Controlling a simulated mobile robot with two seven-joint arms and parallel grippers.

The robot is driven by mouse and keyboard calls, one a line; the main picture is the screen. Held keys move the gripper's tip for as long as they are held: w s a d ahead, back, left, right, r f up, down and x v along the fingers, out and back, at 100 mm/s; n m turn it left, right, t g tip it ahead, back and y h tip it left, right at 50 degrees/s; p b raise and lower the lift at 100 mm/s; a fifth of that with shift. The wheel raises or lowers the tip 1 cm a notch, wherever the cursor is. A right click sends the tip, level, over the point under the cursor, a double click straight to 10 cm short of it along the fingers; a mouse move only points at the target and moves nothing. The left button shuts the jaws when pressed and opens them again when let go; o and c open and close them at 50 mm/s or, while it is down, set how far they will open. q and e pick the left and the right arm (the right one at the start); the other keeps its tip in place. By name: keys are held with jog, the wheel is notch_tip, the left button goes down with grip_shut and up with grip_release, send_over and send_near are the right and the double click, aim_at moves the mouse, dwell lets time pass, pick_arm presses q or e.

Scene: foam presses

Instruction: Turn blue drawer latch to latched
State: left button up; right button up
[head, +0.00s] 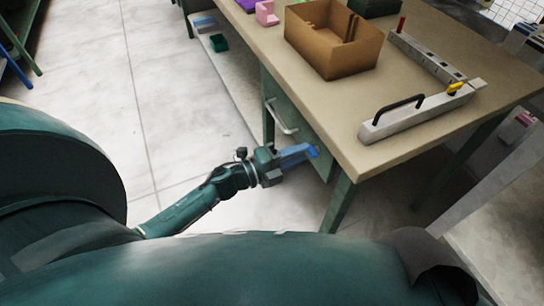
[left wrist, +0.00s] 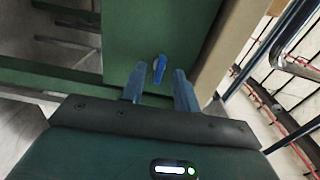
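The blue drawer latch (left wrist: 159,69) shows in the left wrist view as a small blue lever on a round pale base on the green drawer front (left wrist: 150,30). It stands nearly upright, leaning slightly. My left gripper (left wrist: 158,84) is open, its two blue fingers on either side of the latch and apart from it. In the head view my left gripper (head: 312,150) is at the table's front side, near the right end of the drawer, and its fingers hide the latch. My right gripper is not in either view.
The wooden table (head: 340,130) carries a cardboard box (head: 330,50) and a grey bar with a black handle (head: 420,110). The drawer handle (head: 281,122) is left of my gripper. A green table leg (head: 338,200) stands just below it.

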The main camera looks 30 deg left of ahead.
pick_arm(q)
jog(key=v, duration=1.1)
jog(key=shift+b, duration=0.4)
